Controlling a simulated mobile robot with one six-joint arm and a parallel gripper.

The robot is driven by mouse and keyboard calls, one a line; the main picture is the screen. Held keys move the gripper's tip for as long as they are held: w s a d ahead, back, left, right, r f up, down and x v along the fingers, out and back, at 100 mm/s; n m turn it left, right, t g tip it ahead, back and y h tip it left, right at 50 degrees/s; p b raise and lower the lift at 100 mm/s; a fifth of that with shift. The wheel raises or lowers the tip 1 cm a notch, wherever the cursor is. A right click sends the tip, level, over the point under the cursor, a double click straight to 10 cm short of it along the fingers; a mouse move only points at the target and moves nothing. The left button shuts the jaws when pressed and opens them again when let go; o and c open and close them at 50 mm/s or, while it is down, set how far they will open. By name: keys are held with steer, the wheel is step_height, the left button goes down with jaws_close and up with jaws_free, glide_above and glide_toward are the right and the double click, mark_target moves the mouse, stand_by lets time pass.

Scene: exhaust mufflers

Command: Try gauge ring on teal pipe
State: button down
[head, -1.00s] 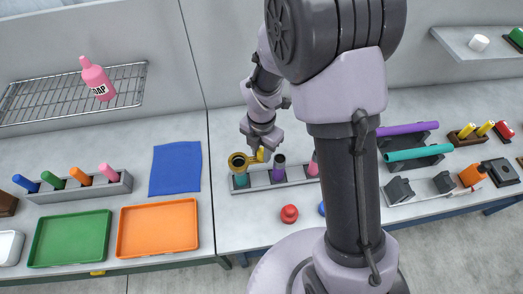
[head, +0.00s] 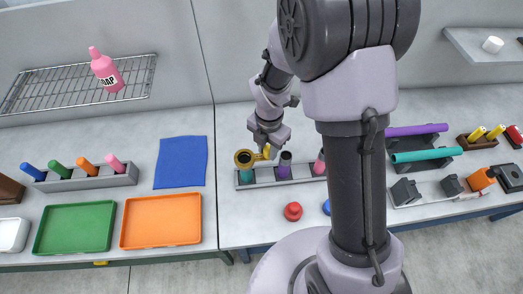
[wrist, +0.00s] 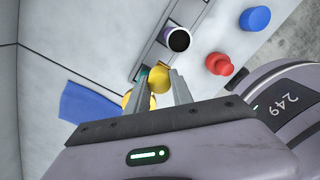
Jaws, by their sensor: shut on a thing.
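The brass gauge ring (head: 244,158) has a round eye and a yellow grip. My gripper (head: 267,152) is shut on that grip, which shows between the fingertips (wrist: 164,80) in the wrist view. In the head view the ring's eye appears over the short teal piece (head: 246,176) at the left end of the grey rack; I cannot tell whether they touch. A bit of teal also shows beside the ring in the wrist view (wrist: 143,75). A long teal pipe (head: 425,155) lies in a dark cradle right of my arm.
A purple post with a dark top (head: 285,165) and a pink one (head: 319,163) stand in the same rack (head: 262,181). A red knob (head: 293,211) and a blue one (head: 326,207) are in front. A purple pipe (head: 415,130) lies behind the teal pipe.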

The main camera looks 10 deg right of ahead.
steer(key=shift+r+p, duration=3.1)
steer(key=shift+r, duration=0.45)
steer(key=shift+f, duration=0.1)
